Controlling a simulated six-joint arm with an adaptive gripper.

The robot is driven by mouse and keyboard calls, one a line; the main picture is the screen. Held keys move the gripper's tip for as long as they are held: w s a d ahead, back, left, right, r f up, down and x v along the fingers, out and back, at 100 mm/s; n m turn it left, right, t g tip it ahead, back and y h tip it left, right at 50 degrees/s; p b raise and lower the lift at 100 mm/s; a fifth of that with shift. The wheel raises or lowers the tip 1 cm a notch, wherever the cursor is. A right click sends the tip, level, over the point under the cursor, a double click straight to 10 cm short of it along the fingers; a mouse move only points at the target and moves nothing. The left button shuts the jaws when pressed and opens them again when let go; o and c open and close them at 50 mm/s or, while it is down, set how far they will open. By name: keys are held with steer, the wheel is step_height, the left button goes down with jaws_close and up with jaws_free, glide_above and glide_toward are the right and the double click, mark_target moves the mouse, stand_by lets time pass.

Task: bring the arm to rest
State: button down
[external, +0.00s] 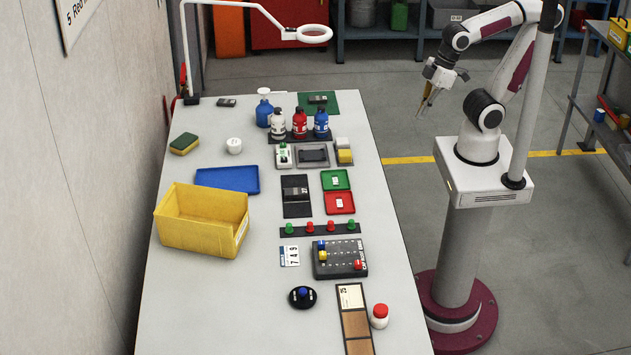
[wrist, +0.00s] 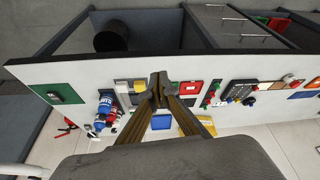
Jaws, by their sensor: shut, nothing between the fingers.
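My gripper (external: 422,112) is in the external view at the upper right. It hangs over the floor, off the right edge of the white table (external: 190,320), with its fingers pointing down. It is apart from everything on the table. In the wrist view the two fingers of my gripper (wrist: 159,92) meet at their tips, with nothing between them. The fingers and the dark body of the gripper hide part of the table there.
On the table stand a yellow bin (external: 200,222), a blue tray (external: 228,180), several bottles (external: 299,123) and a lamp (external: 314,34). Shelving (external: 375,32) is behind. Floor between table and base is clear.

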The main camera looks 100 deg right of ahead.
steer(key=d+r, duration=0.1)
steer(key=d+m+t, duration=0.1)
steer(key=d, duration=0.1)
steer(key=s+d+r+m, duration=0.1)
steer(key=shift+d+r+t+h, duration=0.3)
steer(key=shift+r+h, duration=0.05)
steer(key=shift+h, duration=0.05)
steer(key=shift+a, duration=0.15)
stand_by(3.0)
